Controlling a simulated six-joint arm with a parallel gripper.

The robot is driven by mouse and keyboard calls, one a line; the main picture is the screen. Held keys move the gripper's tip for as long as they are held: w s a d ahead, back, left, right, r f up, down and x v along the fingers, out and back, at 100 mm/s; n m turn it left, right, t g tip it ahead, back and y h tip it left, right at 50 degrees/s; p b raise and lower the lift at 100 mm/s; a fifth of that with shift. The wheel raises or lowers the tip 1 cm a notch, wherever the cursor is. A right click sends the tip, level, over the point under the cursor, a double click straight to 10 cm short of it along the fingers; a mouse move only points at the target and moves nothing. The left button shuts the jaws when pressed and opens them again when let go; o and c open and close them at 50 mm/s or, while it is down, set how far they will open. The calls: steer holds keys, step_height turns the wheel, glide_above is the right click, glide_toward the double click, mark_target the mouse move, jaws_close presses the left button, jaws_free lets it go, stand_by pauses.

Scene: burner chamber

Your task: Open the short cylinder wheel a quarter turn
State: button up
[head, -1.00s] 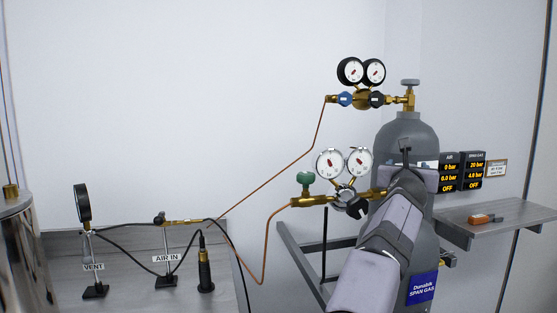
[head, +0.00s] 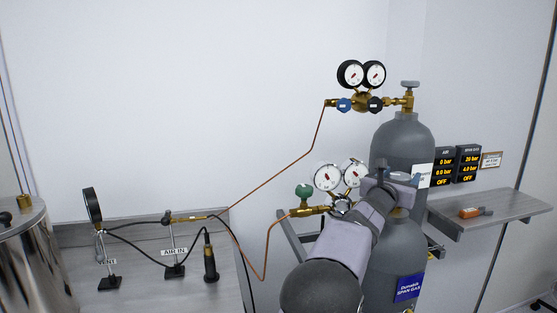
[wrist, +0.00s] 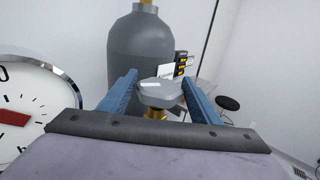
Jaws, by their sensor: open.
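The short cylinder (head: 394,262), grey with a blue SPAN GAS label, stands in front of the tall cylinder. In the wrist view its grey wheel (wrist: 160,93) sits on a brass stem, between the two blue fingers of my gripper (wrist: 158,78). The fingers are open, one on each side of the wheel. I cannot tell whether they touch it. In the head view my gripper (head: 410,178) is at the top of the short cylinder, and my wrist hides most of the wheel.
The tall cylinder (head: 403,143) stands close behind, with its own gauges (head: 362,74). The short cylinder's regulator gauges (head: 328,177) are just left of my wrist; one gauge (wrist: 30,105) looms at the left of the wrist view. A shelf (head: 500,212) is to the right.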

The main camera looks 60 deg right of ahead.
steer(key=shift+a+r+p, duration=0.15)
steer(key=shift+r+p, duration=0.1)
steer(key=shift+p, duration=0.25)
steer(key=shift+w+a+f+b, duration=0.1)
steer(key=shift+a+f+b, duration=0.45)
steer(key=shift+b, duration=0.65)
steer(key=w+a+r+n+t+h+b, duration=0.35)
steer(key=w+a+r+b, duration=0.25)
steer(key=a+r+b, duration=0.45)
steer(key=w+a+n+t+b, duration=0.1)
steer(key=w+a+n, duration=0.1)
steer(key=w, duration=0.1)
steer(key=w+a+n+t+b, duration=0.1)
steer(key=w+n+t+b, duration=0.1)
steer(key=w, duration=0.2)
steer(key=w+a+n+t+b, duration=0.1)
steer(key=w+a+n, duration=0.1)
steer(key=w, duration=0.2)
steer(key=shift+w+a+f+t+y+b, duration=0.1)
steer(key=shift+w+a+t+y+b, duration=0.05)
steer(key=shift+a+t+y+b, duration=0.15)
steer(key=w+a+f+n+t+y+p, duration=0.1)
steer(key=w+a+f+n+t+y, duration=0.1)
steer(key=w+f+n, duration=0.4)
steer(key=shift+w+a+f+t+y, duration=0.4)
steer(key=shift+w+f+y, duration=0.4)
steer(key=shift+w, duration=0.95)
